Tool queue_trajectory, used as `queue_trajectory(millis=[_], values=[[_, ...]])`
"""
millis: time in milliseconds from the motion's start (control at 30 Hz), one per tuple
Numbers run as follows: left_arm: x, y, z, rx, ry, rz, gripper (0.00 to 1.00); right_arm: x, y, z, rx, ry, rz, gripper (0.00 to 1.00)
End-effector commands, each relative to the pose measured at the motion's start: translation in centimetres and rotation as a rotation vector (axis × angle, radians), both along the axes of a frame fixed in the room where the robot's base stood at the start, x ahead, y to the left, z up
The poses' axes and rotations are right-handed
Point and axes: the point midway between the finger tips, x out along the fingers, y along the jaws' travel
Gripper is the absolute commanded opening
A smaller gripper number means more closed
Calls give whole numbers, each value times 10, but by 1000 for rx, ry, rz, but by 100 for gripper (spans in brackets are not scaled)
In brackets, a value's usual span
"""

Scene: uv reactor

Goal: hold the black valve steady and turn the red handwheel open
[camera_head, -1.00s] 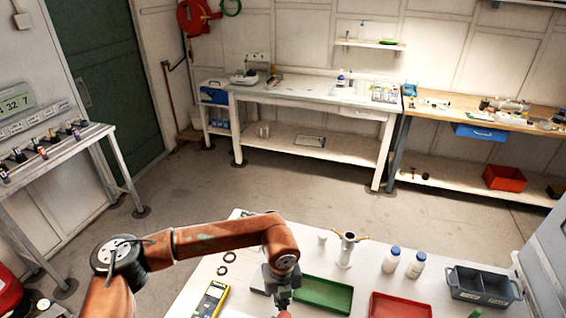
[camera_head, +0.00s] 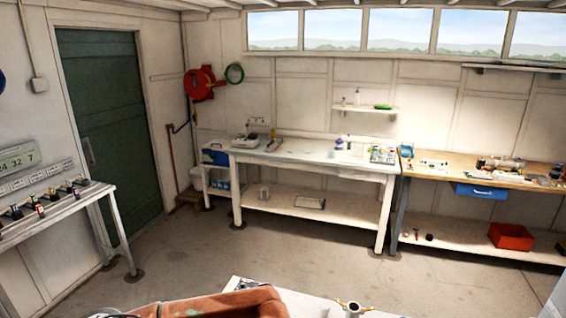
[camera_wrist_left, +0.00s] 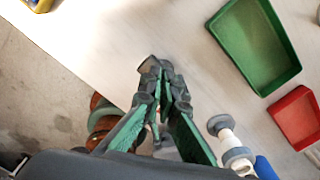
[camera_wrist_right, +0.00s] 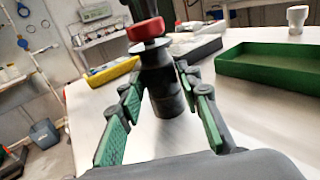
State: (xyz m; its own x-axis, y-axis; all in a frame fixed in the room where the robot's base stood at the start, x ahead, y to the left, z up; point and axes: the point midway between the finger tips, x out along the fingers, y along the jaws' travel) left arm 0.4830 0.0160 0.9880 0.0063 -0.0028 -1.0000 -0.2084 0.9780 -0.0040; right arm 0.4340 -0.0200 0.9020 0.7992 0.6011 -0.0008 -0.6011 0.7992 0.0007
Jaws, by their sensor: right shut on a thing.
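The black valve (camera_wrist_right: 163,92) stands upright between the fingers of my right gripper (camera_wrist_right: 160,72) in the right wrist view. The gripper is shut on the valve's body. The red handwheel (camera_wrist_right: 146,29) sits on top, above the fingers and clear of them. In the left wrist view, my left gripper (camera_wrist_left: 160,72) has its fingers drawn together at the tips, with nothing visible held between them, over the white table top (camera_wrist_left: 110,45). The valve and handwheel cannot be made out in that view. Neither gripper shows in the head view.
The green tray (camera_wrist_left: 255,45) and red tray (camera_wrist_left: 297,115) lie right of my left gripper. A white pipe piece with grey flanges (camera_wrist_left: 228,135) is close to its right finger.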

Motion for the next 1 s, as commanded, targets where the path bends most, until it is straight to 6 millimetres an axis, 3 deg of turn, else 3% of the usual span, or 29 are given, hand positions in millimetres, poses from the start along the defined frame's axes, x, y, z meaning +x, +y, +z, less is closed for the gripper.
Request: queue_trajectory(millis=[367,800,1000], values=[[4,4,5,-1,4,-3,0,1,-1,0,0,1,-4,0],[5,4,52,-1,1,-1,0,0,0,0,-1,1,-1,0],[5,4,60,0,1,-1,0,0,0,0,-1,1,-1,0]])
